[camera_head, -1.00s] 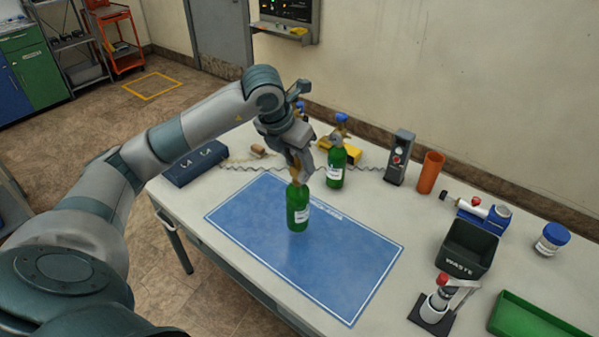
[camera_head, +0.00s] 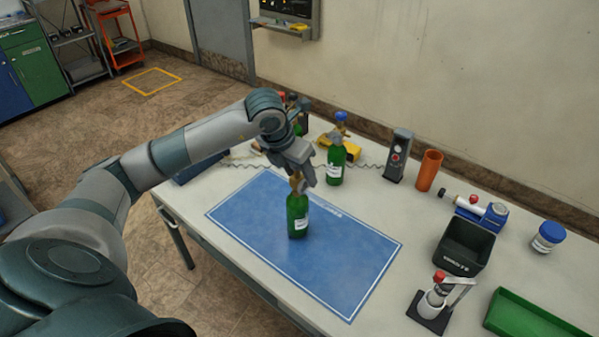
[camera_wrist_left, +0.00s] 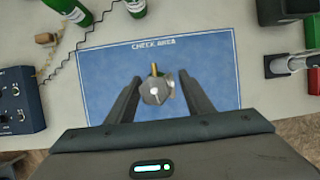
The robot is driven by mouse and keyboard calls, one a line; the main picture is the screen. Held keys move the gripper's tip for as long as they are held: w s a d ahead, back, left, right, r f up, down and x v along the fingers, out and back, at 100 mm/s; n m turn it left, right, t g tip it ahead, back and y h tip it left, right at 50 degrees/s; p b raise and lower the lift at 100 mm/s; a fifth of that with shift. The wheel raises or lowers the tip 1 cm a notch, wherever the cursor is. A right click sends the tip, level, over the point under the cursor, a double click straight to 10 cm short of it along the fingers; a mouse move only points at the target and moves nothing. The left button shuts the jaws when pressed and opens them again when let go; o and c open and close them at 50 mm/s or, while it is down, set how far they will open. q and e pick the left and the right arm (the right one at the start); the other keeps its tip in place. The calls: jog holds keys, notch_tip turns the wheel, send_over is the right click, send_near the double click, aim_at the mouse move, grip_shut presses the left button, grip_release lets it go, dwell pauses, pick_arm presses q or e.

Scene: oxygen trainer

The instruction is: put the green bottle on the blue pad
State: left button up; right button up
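A green bottle (camera_head: 297,217) with a white label and a brass neck stands upright on the blue pad (camera_head: 345,265), inside its white border. My left gripper (camera_head: 302,177) is just above it at the neck. In the left wrist view the gripper (camera_wrist_left: 158,88) has its fingers spread, with gaps on either side of the bottle's grey and brass valve (camera_wrist_left: 155,91). The bottle's green body is hidden there below the valve. The pad (camera_wrist_left: 110,65) is marked "CHECK AREA". My right gripper is not in view.
Another green bottle (camera_head: 336,168) stands behind the pad, with more behind my arm. A grey device (camera_head: 398,156), an orange cup (camera_head: 429,170), a black waste bin (camera_head: 465,247) and a green tray (camera_head: 535,318) stand to the right. The pad's right part is clear.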

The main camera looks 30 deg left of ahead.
pick_arm(q)
jog(key=shift+r, duration=0.1)
dwell(0.3)
jog(key=shift+s+r, duration=0.15)
jog(key=shift+r, duration=0.3)
jog(key=b+v, duration=0.3)
jog(key=v, duration=0.8)
